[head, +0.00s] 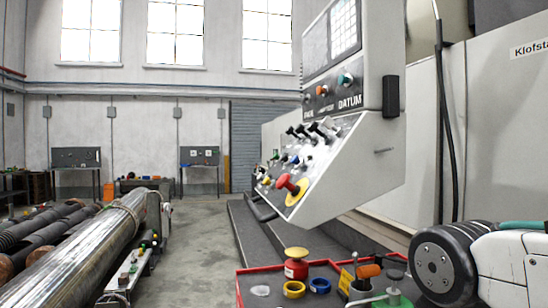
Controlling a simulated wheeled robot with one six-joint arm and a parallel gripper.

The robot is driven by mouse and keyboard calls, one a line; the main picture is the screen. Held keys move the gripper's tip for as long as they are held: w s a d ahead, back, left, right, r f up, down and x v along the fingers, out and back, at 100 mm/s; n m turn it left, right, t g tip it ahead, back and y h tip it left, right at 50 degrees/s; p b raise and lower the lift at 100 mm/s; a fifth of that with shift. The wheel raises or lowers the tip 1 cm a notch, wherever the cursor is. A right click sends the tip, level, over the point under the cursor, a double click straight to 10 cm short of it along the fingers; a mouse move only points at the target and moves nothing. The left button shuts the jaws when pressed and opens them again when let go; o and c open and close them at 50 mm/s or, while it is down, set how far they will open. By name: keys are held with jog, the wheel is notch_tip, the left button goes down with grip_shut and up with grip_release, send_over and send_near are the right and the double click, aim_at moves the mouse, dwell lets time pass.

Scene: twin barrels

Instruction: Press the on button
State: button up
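A grey control panel (345,165) hangs at centre right, angled toward the aisle. Its upper face has a screen, a teal knob or button (345,79) and an orange one (321,90). The word DATUM shows below the teal one. Its sloped lower face carries several black levers (297,131), small coloured buttons and a red mushroom button (284,181) on a yellow disc. No label reading "on" is legible, so I cannot tell which button is the on button. My gripper is not in view.
A red-edged tray (243,291) with a red-and-yellow can (296,263), rings and tools stands below the panel. A large machine wall (505,120) is at right. Long metal shafts (90,250) lie at left. The concrete aisle (200,245) between is clear.

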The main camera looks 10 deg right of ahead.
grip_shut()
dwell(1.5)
